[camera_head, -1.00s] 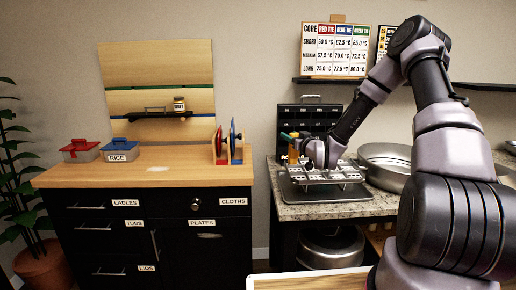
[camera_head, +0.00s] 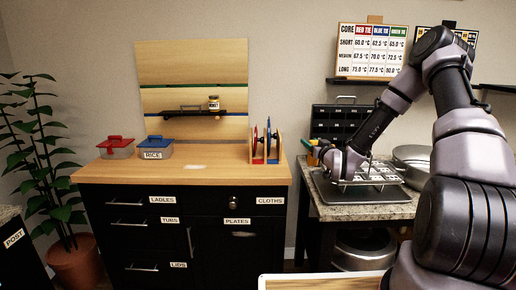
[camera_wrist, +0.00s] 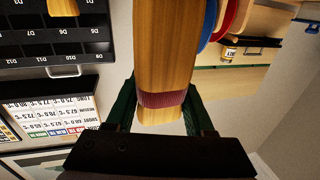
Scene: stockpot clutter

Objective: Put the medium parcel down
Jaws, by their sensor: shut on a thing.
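My gripper (camera_wrist: 160,90) is shut on a long wooden-looking parcel with a dark red tie band (camera_wrist: 163,60), one green finger on each side of it. I take this to be the medium parcel; its far end runs out of the wrist view. In the head view my gripper is at the left end of the metal rack and tray (camera_head: 362,190) on the stone counter. Whether the parcel touches anything below cannot be told.
A black labelled rack (camera_head: 335,122) stands behind the tray. A large steel pot (camera_head: 412,155) is to the right. The wooden counter (camera_head: 215,172) at left holds red-lidded (camera_head: 115,147) and blue-lidded (camera_head: 158,147) tubs and a plate stand (camera_head: 265,150); its front middle is clear.

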